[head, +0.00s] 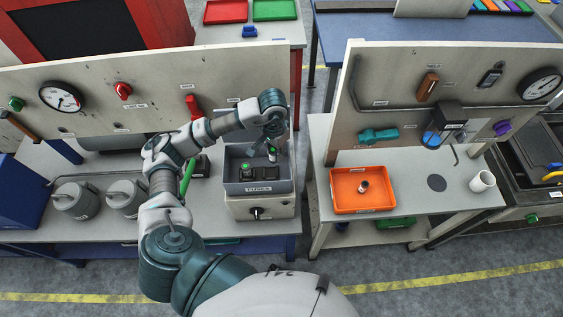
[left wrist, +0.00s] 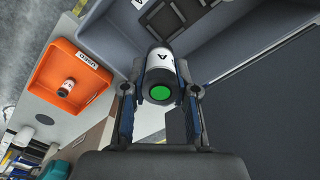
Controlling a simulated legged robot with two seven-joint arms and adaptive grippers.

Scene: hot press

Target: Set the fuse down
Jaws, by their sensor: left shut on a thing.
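My left gripper (head: 272,145) is over the grey bin marked FUSES (head: 231,188). It is shut on a fuse (left wrist: 160,72), a white and dark cylinder with a green end. In the left wrist view the fuse sits between the two fingers (left wrist: 158,95), with its green end facing the camera. In the head view the gripper partly hides the held fuse (head: 272,153). Black pieces (head: 262,173) and another green-ended item (head: 245,167) are inside the bin. I cannot tell whether the held fuse touches anything below it. My right gripper is not in view.
An orange tray (head: 342,205) with another fuse (head: 363,187) in it stands on the right-hand bench. A white mug (head: 482,181) is farther right. Grey canisters (head: 76,201) stand left of the bin. A gap separates the benches. An upright panel (head: 160,75) rises behind the bin.

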